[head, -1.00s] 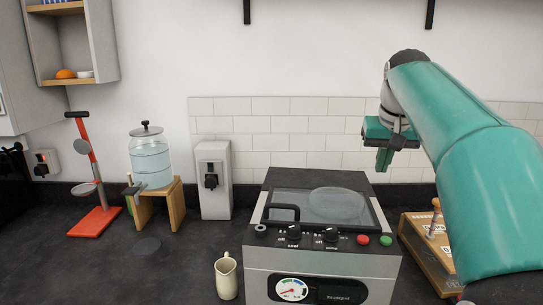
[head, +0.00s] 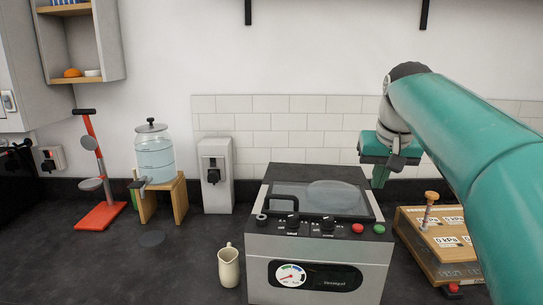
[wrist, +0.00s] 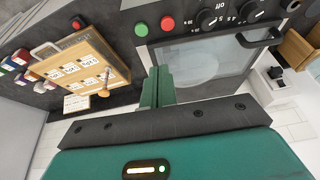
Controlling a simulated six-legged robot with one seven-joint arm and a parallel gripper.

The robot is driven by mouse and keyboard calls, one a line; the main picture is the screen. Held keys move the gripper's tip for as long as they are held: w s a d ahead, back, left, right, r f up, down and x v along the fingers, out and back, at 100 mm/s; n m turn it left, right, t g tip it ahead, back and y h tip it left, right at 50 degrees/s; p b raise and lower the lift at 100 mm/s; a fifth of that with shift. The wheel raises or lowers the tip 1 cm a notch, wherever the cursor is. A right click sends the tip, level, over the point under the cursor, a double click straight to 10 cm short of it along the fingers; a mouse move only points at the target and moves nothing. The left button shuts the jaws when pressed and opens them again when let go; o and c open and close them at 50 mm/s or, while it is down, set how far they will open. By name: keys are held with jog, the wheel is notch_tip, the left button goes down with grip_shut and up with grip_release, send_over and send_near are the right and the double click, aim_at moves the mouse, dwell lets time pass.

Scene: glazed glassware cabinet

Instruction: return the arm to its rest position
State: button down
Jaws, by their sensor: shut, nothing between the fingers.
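My gripper (head: 380,176) hangs from the green arm in the head view, above and just behind the right rear part of the grey machine (head: 315,248). Its two green fingers are together with nothing between them. In the wrist view the gripper (wrist: 158,84) points towards the machine's clear-lidded top, which also shows there (wrist: 205,58), and the fingers look apart from it. The arm comes in from the right edge of the head view and covers part of the tiled wall.
A wooden box with labels (head: 437,240) stands right of the machine. A cream jug (head: 229,266) stands left of it. Further left are a grey switch box (head: 215,175), a water jar (head: 154,156) on a wooden stand and a red stand (head: 101,215).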

jog(key=s+a+f, duration=0.3)
jog(key=s+f, duration=0.7)
jog(key=s, duration=0.1)
jog(key=s+a+f+n+t, duration=0.1)
jog(key=s+a+f, duration=0.2)
jog(key=s+f, duration=0.7)
jog(key=shift+s+a+f, duration=0.15)
jog(key=shift+s+a, duration=0.15)
jog(key=shift+s, duration=0.6)
